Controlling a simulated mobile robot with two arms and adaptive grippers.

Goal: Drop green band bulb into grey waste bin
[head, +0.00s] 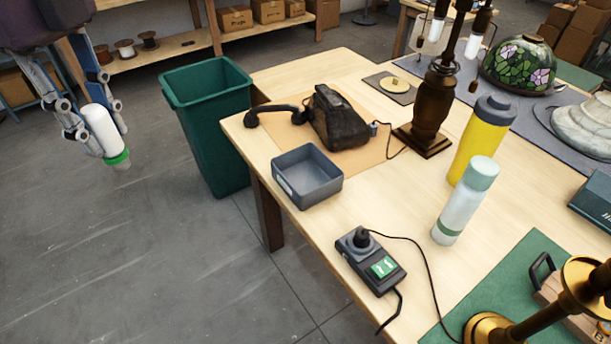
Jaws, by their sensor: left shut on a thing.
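My left gripper (96,120) is at the upper left, above the bare floor. It is shut on a white bulb with a green band (104,132), held tilted with the green band at the lower end. A small open grey bin (318,191) sits near the table's left edge, well to the right of the gripper and bulb; the part of its inside that shows looks empty. A tall dark green bin (213,150) stands on the floor between the gripper and the table. My right gripper is not in view.
The table (375,205) holds a black device (338,120), a grey tester with a green label (371,262), a pale bottle (465,205), a yellow bottle (482,140) and a dark lamp base (432,110). A shelf with spools (126,50) is behind. Floor at left is clear.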

